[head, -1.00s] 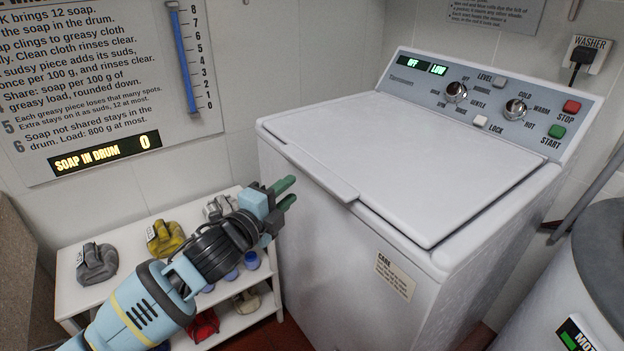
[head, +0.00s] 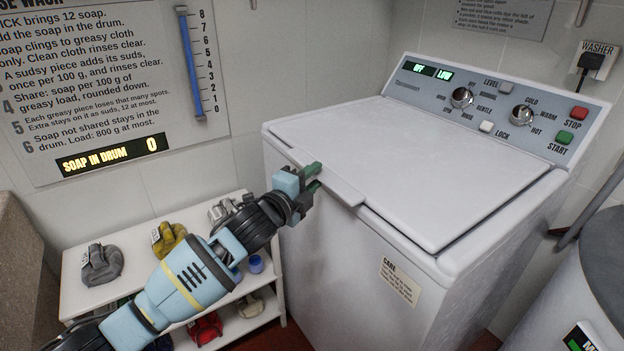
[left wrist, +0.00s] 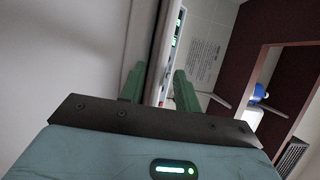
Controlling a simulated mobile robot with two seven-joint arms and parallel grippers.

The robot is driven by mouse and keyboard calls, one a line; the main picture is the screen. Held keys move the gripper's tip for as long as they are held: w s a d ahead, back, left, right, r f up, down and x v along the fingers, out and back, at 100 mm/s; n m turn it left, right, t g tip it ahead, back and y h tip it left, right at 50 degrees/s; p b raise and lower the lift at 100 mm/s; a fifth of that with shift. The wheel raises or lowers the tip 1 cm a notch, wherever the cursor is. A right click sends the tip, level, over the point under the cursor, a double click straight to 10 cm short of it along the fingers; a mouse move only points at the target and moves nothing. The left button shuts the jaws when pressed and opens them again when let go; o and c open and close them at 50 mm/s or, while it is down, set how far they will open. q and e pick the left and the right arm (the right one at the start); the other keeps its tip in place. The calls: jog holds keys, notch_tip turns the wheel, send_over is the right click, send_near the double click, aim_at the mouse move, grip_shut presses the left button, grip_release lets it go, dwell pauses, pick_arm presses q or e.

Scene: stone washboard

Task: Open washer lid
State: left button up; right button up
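The white washer (head: 340,270) stands at the center and right, its lid (head: 400,165) lying shut and flat on top. A raised handle lip (head: 335,188) runs along the lid's front edge. My left gripper (head: 314,178) has its green fingers at the left end of this lip. In the left wrist view, the fingers of my left gripper (left wrist: 160,88) are apart, with the edge of the lid (left wrist: 156,50) showing between them. I cannot tell whether either finger touches it. My right gripper is not in view.
The control panel (head: 490,105) rises behind the lid and its displays read OFF and LOW. A white shelf (head: 110,293) with cloth pieces stands left, under my left arm. A grey round machine (head: 600,260) stands close on the right. The space above the lid is clear.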

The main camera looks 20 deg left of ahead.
pick_arm(q)
grip_shut()
dwell(0.4)
